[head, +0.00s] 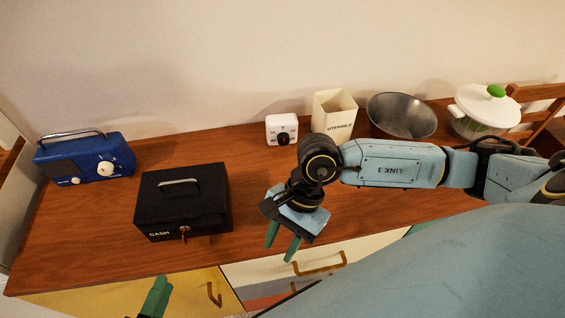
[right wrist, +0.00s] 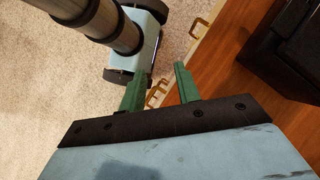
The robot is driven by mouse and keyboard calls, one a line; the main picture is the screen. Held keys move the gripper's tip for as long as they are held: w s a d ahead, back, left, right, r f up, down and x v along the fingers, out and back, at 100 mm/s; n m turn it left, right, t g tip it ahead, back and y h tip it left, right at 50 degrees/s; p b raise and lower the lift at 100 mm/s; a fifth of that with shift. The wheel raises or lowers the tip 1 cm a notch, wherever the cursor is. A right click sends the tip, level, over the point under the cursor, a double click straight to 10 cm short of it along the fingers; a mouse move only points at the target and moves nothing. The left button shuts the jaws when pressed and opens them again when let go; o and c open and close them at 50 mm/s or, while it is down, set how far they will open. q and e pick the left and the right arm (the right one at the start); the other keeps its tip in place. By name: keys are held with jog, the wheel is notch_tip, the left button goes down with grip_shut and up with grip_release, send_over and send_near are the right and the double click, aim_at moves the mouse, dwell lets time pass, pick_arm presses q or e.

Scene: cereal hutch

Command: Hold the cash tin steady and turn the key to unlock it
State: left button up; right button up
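The black cash tin (head: 183,203) stands closed on the wooden counter, with a handle on its lid and "CASH" on its front. A small key (head: 184,233) sits in the front lock. Part of the tin also shows at the right of the right wrist view (right wrist: 285,60). My right gripper (head: 281,243) is to the right of the tin, over the counter's front edge, pointing down. Its green fingers are apart and empty, also in the right wrist view (right wrist: 161,88). Only green finger parts of my left gripper (head: 155,297) show at the bottom edge, in front of the tin and apart from it.
A blue radio (head: 85,160) stands left of the tin. A white timer (head: 282,130), utensil holder (head: 334,112), metal bowl (head: 402,115) and white bowl with green knob (head: 484,108) line the back. Drawers with handles (head: 320,264) lie below the counter edge.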

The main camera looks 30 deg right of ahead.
jog(key=w+a+r+m+t+y, duration=0.25)
jog(key=w+a+r+y, duration=0.2)
jog(key=w, duration=0.25)
jog(key=m+t+y, duration=0.3)
jog(key=m+t, duration=0.1)
jog(key=m, duration=0.3)
send_near(180, 181)
jog(key=shift+n+h, duration=0.25)
jog(key=x, duration=1)
jog(key=shift+w+a, duration=0.15)
jog(key=shift+a, duration=0.3)
jog(key=shift+c, duration=0.4)
grip_shut()
